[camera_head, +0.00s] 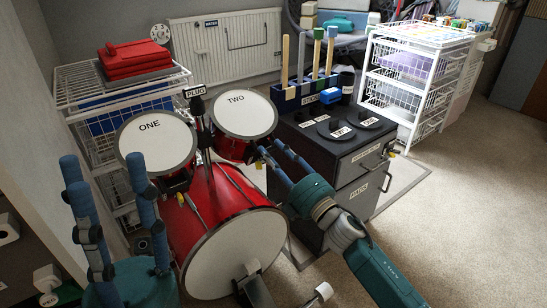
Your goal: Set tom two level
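Tom two (243,112) is a red drum with a white head marked TWO, mounted above the right side of the red bass drum (222,212). Its head shows as a broad oval tilted toward me; I cannot tell its exact angle. Tom one (157,142), marked ONE, sits to its left. My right gripper (270,145) has its fingertips close to tom two's lower right rim; I cannot tell if they touch or hold it. My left gripper (103,164) is open and empty at the lower left, fingers pointing up, beside the drums.
A dark cabinet (340,155) with labelled round pads and a tool rack (305,92) stands right of tom two. A white wire rack (130,92) stands behind tom one, with red folded items on top. A radiator (225,45) is behind. Carpet (470,190) at right is clear.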

